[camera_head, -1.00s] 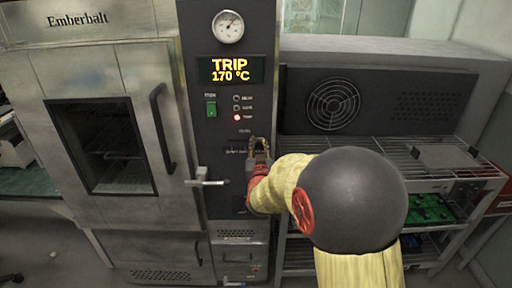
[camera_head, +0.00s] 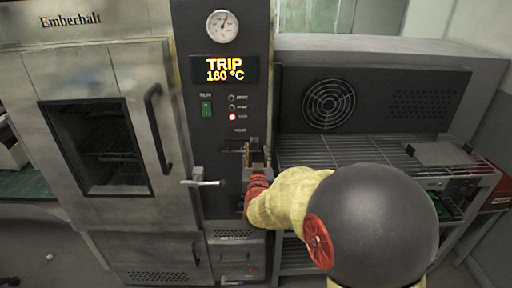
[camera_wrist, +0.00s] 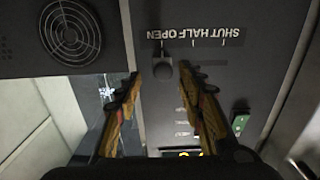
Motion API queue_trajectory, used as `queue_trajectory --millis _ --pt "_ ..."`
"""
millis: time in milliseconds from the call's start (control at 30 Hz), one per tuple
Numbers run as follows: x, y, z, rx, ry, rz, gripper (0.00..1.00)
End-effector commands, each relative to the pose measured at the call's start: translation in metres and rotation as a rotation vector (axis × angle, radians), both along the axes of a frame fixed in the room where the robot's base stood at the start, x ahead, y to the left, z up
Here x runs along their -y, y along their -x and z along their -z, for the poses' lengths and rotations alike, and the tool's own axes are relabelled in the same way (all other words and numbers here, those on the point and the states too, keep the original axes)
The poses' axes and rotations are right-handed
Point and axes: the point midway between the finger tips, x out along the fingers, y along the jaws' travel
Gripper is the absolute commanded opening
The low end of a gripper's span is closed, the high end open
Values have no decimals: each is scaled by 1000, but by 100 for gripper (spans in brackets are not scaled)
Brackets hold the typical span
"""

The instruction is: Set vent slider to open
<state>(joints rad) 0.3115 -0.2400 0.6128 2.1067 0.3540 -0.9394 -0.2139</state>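The vent slider's dark knob (camera_wrist: 162,70) stands on the oven's dark control panel (camera_wrist: 215,85). In the wrist view, which is upside down, the printed SHUT, HALF, OPEN scale (camera_wrist: 188,33) runs beside it. The knob lines up with the end mark on the fan side, which looks like the OPEN end. My gripper (camera_wrist: 160,82) is open, with one finger on each side of the knob and visible gaps to it. In the head view my gripper (camera_head: 257,162) is close to the panel, partly hiding the slider area.
The display (camera_head: 225,69) reads TRIP 160 °C, with a red lamp (camera_head: 232,117) lit. A green switch (camera_head: 207,109) is above left of my gripper. The oven door lever (camera_head: 200,182) sticks out at left. A wire rack (camera_head: 320,152) stands at right.

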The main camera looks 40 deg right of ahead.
Motion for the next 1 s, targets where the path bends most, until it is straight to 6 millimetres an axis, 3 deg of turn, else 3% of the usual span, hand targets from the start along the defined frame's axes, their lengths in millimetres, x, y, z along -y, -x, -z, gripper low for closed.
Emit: queue_trajectory --millis 200,400,1000 --pt "-24 35 0 0 0 -1 39" --pt "-36 54 1 -1 -1 1 39" --pt "-39 60 1 -1 1 1 39"
